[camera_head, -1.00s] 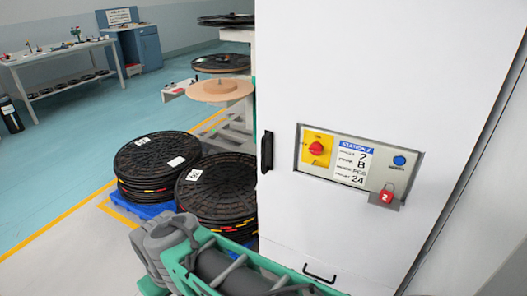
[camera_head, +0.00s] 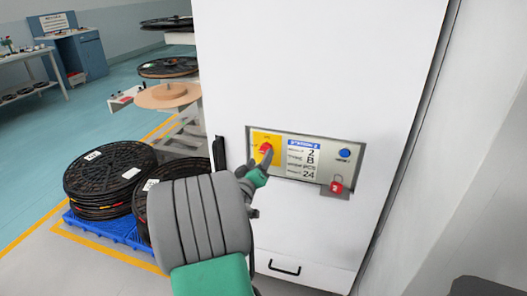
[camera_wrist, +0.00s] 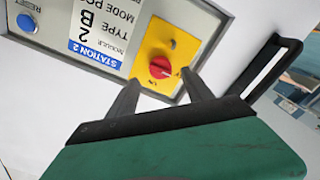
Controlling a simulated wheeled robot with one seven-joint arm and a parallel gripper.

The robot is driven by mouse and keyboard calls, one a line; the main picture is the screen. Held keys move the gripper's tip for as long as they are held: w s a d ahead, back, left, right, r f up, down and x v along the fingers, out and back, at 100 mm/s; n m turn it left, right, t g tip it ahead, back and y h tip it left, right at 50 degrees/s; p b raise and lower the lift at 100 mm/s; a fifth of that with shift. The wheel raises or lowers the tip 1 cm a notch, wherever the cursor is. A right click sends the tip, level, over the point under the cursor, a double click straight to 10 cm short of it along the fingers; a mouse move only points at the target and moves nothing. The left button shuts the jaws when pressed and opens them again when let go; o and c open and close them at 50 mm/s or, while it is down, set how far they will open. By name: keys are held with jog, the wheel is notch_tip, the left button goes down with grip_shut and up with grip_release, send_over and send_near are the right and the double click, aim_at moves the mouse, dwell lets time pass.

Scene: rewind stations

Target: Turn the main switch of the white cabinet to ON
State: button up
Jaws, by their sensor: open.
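The white cabinet (camera_head: 320,70) stands at the centre right, with a grey control panel (camera_head: 315,177) set in its front. The main switch is a red knob (camera_head: 265,148) on a yellow plate at the panel's left. In the wrist view the red knob (camera_wrist: 160,67) lies just beyond the tips of my open gripper (camera_wrist: 160,83), roughly centred between the fingers. I cannot tell whether they touch it. A pale mark shows on the knob; its ON/OFF position is not readable.
The panel has a STATION 2 label (camera_head: 304,160), a blue button (camera_head: 344,154) and a red padlock (camera_head: 336,184) below. A black door handle (camera_head: 220,153) is left of the panel. Cable reels (camera_head: 97,180) on a blue pallet stand at left. A wall closes the right side.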

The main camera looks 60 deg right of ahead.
aim_at(264, 152)
jog(key=d, duration=0.3)
jog(key=w+d, duration=0.1)
jog(key=d, duration=0.1)
jog(key=shift+d, duration=0.1)
jog(key=shift+c, duration=0.2)
grip_shut()
